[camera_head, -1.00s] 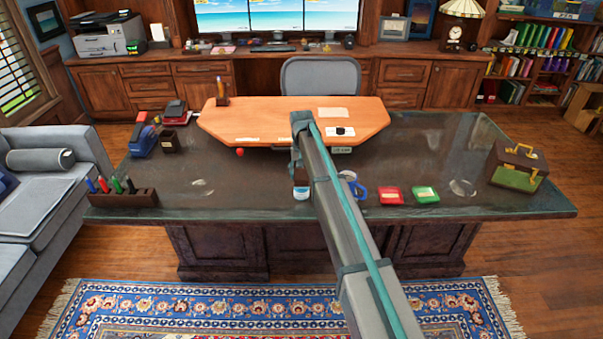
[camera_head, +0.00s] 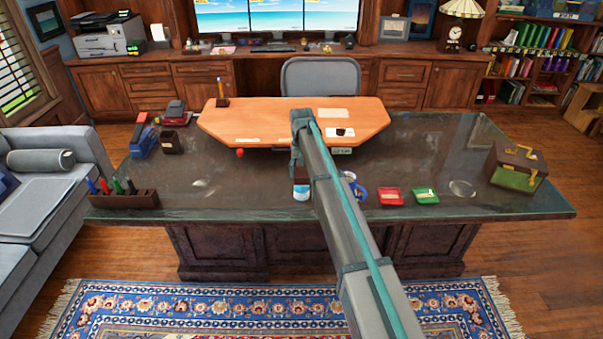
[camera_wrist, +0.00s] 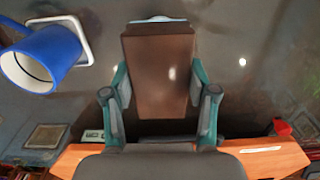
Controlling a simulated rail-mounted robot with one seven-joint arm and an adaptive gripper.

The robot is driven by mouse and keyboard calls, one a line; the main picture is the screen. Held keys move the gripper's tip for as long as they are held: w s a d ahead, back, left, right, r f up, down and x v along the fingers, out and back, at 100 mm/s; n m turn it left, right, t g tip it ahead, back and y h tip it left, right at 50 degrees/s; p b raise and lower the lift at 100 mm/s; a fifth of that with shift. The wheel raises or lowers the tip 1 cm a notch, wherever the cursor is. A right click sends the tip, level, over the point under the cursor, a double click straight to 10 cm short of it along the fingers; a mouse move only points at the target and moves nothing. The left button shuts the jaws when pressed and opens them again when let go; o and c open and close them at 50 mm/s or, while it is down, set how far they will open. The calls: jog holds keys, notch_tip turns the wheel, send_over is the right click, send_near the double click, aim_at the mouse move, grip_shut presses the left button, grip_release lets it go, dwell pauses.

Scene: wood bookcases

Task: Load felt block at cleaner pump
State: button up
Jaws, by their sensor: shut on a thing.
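My gripper (camera_wrist: 161,105) is shut on a brown block (camera_wrist: 160,70), taken to be the felt block, with a teal finger on each side. In the head view the brown block (camera_head: 300,173) shows below the end of my arm, just above a small white and blue container (camera_head: 301,193). This container stands on the dark desk and is taken to be the cleaner pump. In the wrist view only its pale rim (camera_wrist: 160,18) shows beyond the block's far end. The block hides the rest, and I cannot tell whether the two touch.
A blue mug (camera_wrist: 45,58) stands close by the block. Red (camera_head: 390,196) and green (camera_head: 424,196) trays lie right of my arm. The orange desktop board (camera_head: 250,122) is behind. The dark desk (camera_head: 240,190) is clear left of the container.

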aim_at(301, 170)
jog(key=shift+r+p, duration=1.15)
jog(key=shift+r, duration=1.6)
